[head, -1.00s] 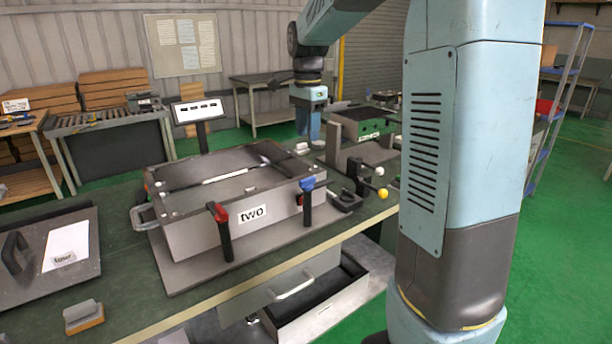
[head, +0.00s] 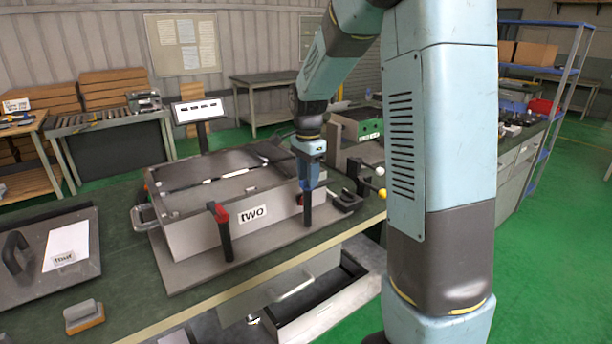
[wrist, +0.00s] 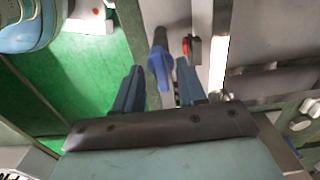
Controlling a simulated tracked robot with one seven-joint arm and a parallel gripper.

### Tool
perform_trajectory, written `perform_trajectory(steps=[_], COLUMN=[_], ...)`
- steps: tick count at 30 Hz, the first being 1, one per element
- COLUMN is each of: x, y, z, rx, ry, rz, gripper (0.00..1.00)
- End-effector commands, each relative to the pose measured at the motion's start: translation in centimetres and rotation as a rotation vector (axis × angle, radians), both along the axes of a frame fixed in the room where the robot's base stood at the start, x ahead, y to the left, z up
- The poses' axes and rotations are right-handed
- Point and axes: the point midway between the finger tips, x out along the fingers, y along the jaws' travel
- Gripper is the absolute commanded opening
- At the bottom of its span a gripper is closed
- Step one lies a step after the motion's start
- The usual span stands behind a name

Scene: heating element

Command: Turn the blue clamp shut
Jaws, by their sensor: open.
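The blue clamp (wrist: 159,66) is on the front right side of the grey box labelled "two" (head: 190,236). Its dark handle (head: 308,213) points down in the head view. My gripper (head: 309,172) is directly over the clamp, pointing down. In the wrist view its two blue-grey fingers are apart, with the blue clamp head between them and a gap on each side. I see no grip on it. In the head view the gripper largely hides the clamp's blue top.
A red clamp (head: 218,212) with a dark handle stands left on the same box front. A small red part (wrist: 187,46) is close beside the right finger. A yellow ball (head: 382,193) and dark fixture are to the right. An open drawer (head: 325,300) is below the bench.

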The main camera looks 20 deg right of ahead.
Motion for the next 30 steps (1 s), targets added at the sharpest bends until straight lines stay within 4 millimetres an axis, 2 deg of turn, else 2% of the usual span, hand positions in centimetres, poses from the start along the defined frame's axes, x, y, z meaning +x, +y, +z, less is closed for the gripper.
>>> perform_trajectory(steps=[9,21,30], x=[-0.02,-0.02,-0.04], y=[-0.02,-0.02,-0.02], z=[-0.16,-0.14,-0.14], rx=[0.0,0.0,0.0], ry=[0.0,0.0,0.001], rz=[0.0,0.0,0.0], gripper=[0.39,0.01,0.0])
